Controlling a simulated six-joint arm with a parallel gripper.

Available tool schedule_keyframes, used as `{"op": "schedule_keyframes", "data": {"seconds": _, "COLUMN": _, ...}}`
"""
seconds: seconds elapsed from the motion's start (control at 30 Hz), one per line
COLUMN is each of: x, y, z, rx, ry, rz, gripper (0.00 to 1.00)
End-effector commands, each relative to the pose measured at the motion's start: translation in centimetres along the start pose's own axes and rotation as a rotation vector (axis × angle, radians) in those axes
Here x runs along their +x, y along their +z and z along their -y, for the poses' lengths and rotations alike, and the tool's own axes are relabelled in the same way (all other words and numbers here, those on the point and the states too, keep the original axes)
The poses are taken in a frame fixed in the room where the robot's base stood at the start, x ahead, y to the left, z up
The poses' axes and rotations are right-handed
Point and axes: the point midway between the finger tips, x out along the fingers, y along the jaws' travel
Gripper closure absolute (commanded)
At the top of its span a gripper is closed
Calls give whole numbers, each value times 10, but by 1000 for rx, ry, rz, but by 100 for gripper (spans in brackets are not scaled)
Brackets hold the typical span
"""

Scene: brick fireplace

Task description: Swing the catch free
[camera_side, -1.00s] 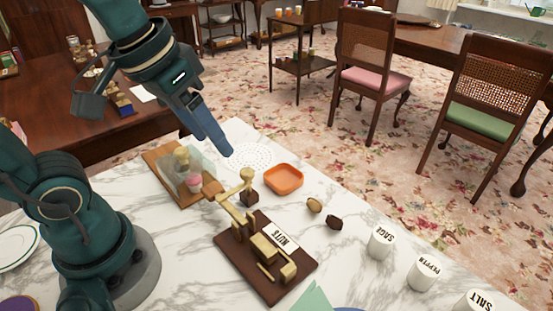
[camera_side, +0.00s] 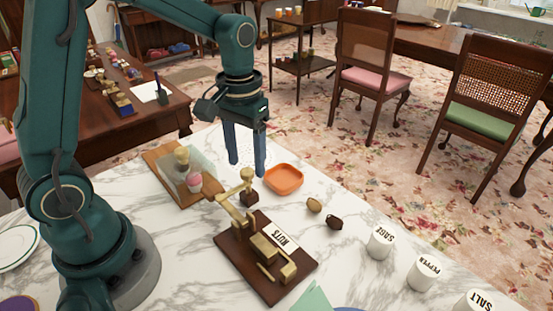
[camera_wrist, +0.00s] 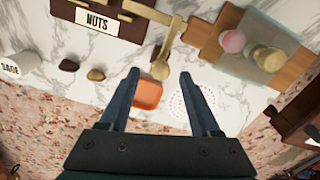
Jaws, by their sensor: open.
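A brass catch (camera_side: 244,181) with a round knob stands at the far end of a dark wooden board (camera_side: 252,278) labelled NUTS, beside brass blocks on the board. In the wrist view the catch (camera_wrist: 161,66) shows as an arm with its round end between my fingertips in the picture. My gripper (camera_side: 246,172) is open and points down, above the far side of the catch, with nothing between its fingers. In the wrist view my gripper (camera_wrist: 160,75) spreads its two blue fingers on either side of the catch's end. I cannot tell its exact height above the catch.
An orange dish (camera_side: 284,179) is just right of my gripper. A wooden board (camera_side: 160,158) with a clear cover over a pink-topped item lies left. Two nuts (camera_side: 314,206) and white jars (camera_side: 380,243) stand right.

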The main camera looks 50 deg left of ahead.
Motion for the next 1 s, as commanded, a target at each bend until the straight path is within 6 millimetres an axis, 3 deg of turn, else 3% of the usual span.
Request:
{"op": "schedule_keyframes", "data": {"seconds": 0.13, "x": 12, "y": 1, "z": 0, "rx": 1, "ry": 0, "rz": 1, "gripper": 36}}
{"op": "schedule_keyframes", "data": {"seconds": 0.4, "x": 14, "y": 0, "z": 0, "rx": 1, "ry": 0, "rz": -2, "gripper": 36}}
{"op": "schedule_keyframes", "data": {"seconds": 0.43, "x": 14, "y": 0, "z": 0, "rx": 1, "ry": 0, "rz": -2, "gripper": 40}}
{"op": "schedule_keyframes", "data": {"seconds": 0.6, "x": 14, "y": 0, "z": 0, "rx": 1, "ry": 0, "rz": -2, "gripper": 100}}
{"op": "schedule_keyframes", "data": {"seconds": 1.0, "x": 14, "y": 0, "z": 0, "rx": 0, "ry": 1, "rz": -2, "gripper": 100}}
